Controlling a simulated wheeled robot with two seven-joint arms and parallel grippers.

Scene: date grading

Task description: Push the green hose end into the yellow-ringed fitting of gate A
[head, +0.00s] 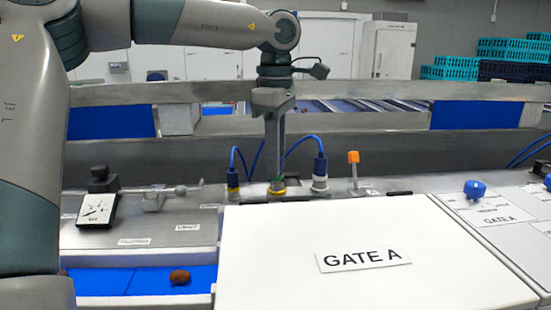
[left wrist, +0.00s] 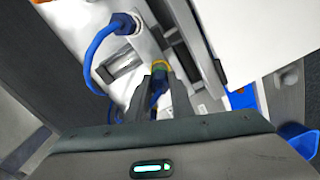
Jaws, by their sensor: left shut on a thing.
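My left gripper (head: 277,178) points straight down behind the white box labelled GATE A (head: 262,262). It is shut on the green hose end (head: 281,179), mostly hidden by the fingers. Its tip is at the yellow-ringed fitting (head: 277,189); I cannot tell how deep it sits. In the left wrist view the yellow ring (left wrist: 160,65) shows just beyond the fingertips (left wrist: 158,92), with a blue hose between the fingers. My right gripper is not in view.
Blue plugs with hoses stand close on both sides, one left (head: 232,181) and one right (head: 319,172). An orange-topped lever (head: 353,158) is farther right. A date (head: 179,277) lies on the blue belt (head: 110,280).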

